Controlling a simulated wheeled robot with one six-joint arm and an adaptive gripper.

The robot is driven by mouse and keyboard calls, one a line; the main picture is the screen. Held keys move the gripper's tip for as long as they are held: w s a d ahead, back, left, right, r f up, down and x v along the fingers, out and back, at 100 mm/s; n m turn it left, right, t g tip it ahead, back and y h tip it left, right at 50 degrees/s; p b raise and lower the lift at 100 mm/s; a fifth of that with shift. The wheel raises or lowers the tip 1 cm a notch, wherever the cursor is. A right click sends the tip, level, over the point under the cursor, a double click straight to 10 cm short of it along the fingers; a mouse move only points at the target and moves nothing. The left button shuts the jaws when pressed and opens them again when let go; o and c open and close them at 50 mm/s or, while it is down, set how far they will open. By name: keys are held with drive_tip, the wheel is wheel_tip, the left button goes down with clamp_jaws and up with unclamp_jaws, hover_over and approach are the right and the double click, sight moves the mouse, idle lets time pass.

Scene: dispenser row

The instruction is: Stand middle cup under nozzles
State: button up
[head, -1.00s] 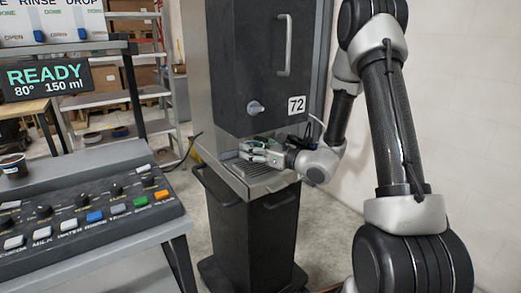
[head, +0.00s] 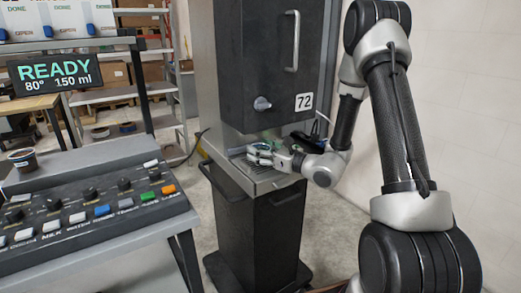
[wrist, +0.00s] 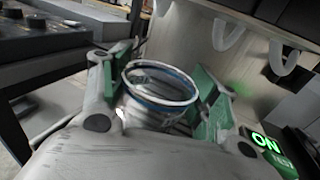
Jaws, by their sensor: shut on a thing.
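My gripper (wrist: 155,115) is shut on a cup (wrist: 160,88) with a blue band near its rim. In the wrist view the cup sits between the two green-padded fingers, roughly upright, its lower part hidden. In the head view my gripper (head: 262,153) is in the recess of the dark cabinet marked 72 (head: 250,60), low above its metal drip tray (head: 262,182). The cup is small there, and I cannot tell whether it touches the tray.
A control panel (head: 85,210) with coloured buttons stands on the left counter. A READY display (head: 55,72) is above. Pale hooked shapes (wrist: 229,35) hang near the cup in the wrist view. A green ON sign (wrist: 265,142) shows at lower right.

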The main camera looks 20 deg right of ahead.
drive_tip(key=shift+f, duration=0.25)
drive_tip(key=o, duration=1)
drive_tip(key=shift+d, duration=0.1)
